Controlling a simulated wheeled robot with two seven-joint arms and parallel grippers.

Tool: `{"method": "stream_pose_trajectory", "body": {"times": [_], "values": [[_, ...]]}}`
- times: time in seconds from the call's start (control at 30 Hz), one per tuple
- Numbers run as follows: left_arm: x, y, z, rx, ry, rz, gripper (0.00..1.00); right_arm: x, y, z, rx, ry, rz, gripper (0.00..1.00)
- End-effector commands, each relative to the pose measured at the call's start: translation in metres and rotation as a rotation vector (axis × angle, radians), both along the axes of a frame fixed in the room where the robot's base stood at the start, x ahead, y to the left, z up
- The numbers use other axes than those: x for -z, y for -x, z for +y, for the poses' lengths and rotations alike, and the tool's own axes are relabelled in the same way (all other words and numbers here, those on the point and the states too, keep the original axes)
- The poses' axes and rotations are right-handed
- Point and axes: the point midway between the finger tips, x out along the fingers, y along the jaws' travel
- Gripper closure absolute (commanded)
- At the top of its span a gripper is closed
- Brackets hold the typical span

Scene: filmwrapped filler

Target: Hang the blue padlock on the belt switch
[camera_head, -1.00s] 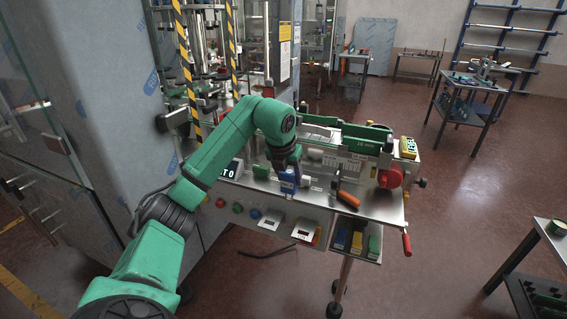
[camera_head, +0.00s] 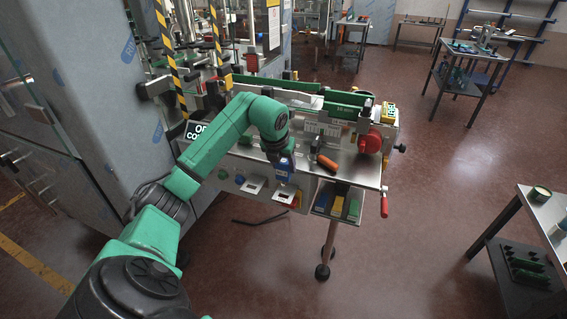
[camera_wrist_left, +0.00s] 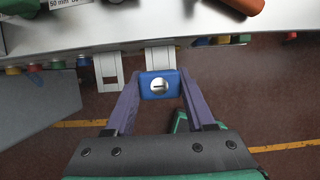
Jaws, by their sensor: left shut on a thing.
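The blue padlock (camera_head: 285,168) is held in my left gripper (camera_head: 284,160) in front of the bench's front edge. In the left wrist view the padlock (camera_wrist_left: 158,85) sits between the two purple fingers, with its round keyhole face toward the camera. Its shackle is hidden. Two white slotted plates stick out from the bench front: a left plate (camera_head: 256,187) and a right plate (camera_head: 284,196). The padlock is just above the right plate in the head view; I cannot tell whether they touch. No label shows which part is the belt switch. My right gripper is out of view.
On the bench (camera_head: 240,152) lie an orange-handled tool (camera_head: 327,162) and a red round part (camera_head: 370,142) at the right end. A tall cabinet (camera_head: 85,90) stands close at left.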

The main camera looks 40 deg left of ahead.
Motion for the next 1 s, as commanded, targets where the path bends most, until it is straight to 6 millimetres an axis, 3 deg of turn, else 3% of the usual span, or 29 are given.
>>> {"method": "stream_pose_trajectory", "body": {"times": [0.7,1.0], "values": [[0.057,0.0,0.0,0.001,-0.001,0.0,1.0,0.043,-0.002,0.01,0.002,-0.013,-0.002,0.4],[0.072,0.0,0.0,0.0,-0.001,-0.001,1.0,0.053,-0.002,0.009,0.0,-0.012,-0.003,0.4]]}}
